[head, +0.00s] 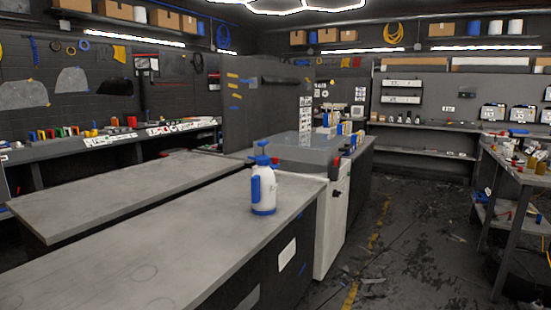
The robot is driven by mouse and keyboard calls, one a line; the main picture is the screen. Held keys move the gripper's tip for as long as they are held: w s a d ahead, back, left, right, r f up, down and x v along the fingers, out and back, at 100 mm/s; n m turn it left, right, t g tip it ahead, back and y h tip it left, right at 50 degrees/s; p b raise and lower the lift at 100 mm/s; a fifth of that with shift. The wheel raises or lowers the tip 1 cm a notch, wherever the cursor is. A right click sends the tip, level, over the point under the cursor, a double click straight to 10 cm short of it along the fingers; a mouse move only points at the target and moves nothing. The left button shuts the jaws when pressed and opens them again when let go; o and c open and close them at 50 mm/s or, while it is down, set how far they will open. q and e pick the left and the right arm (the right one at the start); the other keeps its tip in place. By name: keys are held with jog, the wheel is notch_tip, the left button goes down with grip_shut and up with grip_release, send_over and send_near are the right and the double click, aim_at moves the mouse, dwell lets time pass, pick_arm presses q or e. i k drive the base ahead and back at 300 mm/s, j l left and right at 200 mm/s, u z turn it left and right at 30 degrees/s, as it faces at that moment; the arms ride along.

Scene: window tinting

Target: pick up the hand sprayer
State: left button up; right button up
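The hand sprayer (264,188) is a white bottle with a blue base, a blue side handle and a blue pump top. It stands upright near the far right end of the grey worktable (150,255), close to the table's right edge. Neither of my grippers shows in the head view, and nothing is touching the sprayer.
The tabletop around the sprayer is clear. A second grey table (130,188) lies beyond it on the left. A white and grey machine (335,215) adjoins the table's far end. An open floor aisle (400,230) with scraps runs right, beside a cluttered bench (520,172).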

aim_at(263, 187)
jog(key=i+l+u, duration=0.55)
jog(key=i+l, duration=0.25)
jog(key=i+l+u, duration=0.3)
jog(key=l, duration=0.3)
